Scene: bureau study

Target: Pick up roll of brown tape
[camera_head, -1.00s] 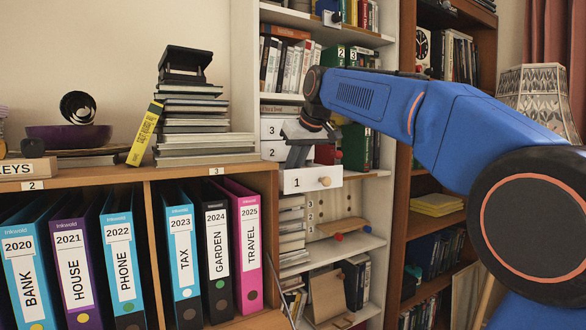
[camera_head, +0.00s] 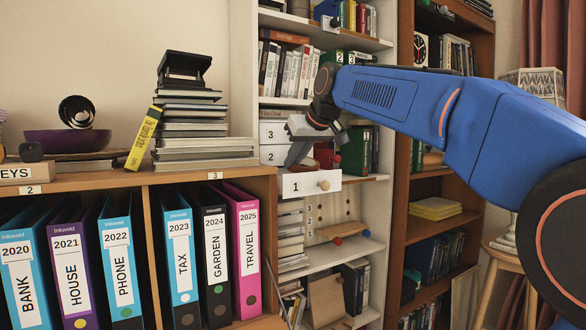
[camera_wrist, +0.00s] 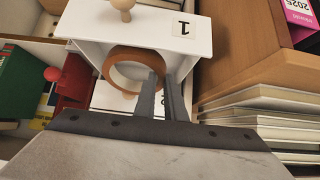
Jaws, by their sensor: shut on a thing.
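The roll of brown tape (camera_wrist: 109,72) is a tan ring inside the open white drawer labelled 1 (camera_wrist: 196,50) in the wrist view. My gripper (camera_wrist: 164,82) reaches into the drawer with its two grey fingers close together at the ring's right side. It is shut on the tape's wall, and the fingers hide part of that side.
Closed drawers 2 and 3 (camera_head: 272,134) sit above the open one. Red and green items (camera_wrist: 70,82) stand close beside it. A stack of books (camera_head: 204,130) lies on the cabinet to the left, above several binders (camera_head: 181,255). Shelf uprights flank the bay.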

